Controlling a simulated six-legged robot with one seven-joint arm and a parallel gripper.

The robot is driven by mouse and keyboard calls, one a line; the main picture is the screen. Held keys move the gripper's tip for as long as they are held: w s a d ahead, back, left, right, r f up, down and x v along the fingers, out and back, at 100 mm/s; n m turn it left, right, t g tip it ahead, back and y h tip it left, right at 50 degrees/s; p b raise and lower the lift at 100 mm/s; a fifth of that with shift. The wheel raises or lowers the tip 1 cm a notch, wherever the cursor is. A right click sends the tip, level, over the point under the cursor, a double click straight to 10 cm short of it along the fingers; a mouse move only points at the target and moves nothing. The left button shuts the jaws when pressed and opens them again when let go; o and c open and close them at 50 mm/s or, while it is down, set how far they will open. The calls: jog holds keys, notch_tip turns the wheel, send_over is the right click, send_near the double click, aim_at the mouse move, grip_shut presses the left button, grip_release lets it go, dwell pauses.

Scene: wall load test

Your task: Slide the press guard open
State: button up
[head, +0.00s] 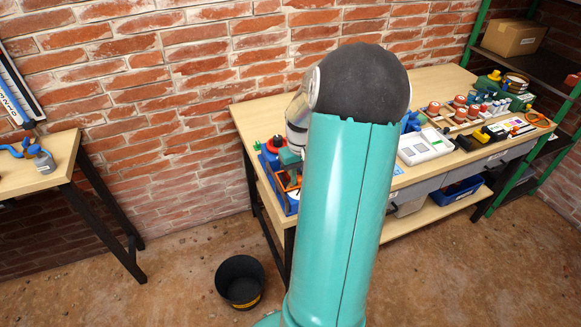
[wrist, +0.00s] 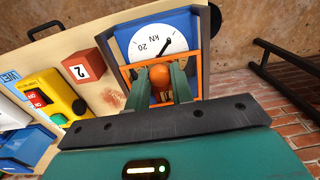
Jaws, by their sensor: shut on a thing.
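The press is a blue block (wrist: 187,22) with a white dial (wrist: 152,40) marked kN and 20, at the top middle of the wrist view. Its guard is an orange frame (wrist: 191,54) along the dial's near side. My gripper (wrist: 161,76) has its two green fingers closed around a round orange knob (wrist: 160,82) at the guard. Part of the dial shows above the guard's bar. In the head view, my arm hides most of the press; blue and orange parts show at the table's left end. How far the guard is open cannot be told.
In the wrist view, a red block marked 2 (wrist: 88,67) and a yellow button box (wrist: 62,100) stand left of the press. In the head view, a white tray (head: 424,148) and several parts lie on the wooden table (head: 440,82). A black bucket (head: 240,282) stands on the floor.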

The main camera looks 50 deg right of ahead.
jog(key=shift+s+a+r, duration=0.1)
jog(key=shift+s+a, duration=0.3)
jog(key=shift+s, duration=0.3)
jog(key=shift+s+a, duration=0.4)
jog(key=shift+s, duration=0.25)
jog(key=shift+s+a, duration=0.15)
jog(key=shift+s, duration=0.15)
jog(key=o, duration=0.9)
jog(key=shift+c, duration=0.2)
notch_tip(320, 180, up, 7)
dwell(0.3)
jog(key=shift+a, duration=0.15)
dwell(0.3)
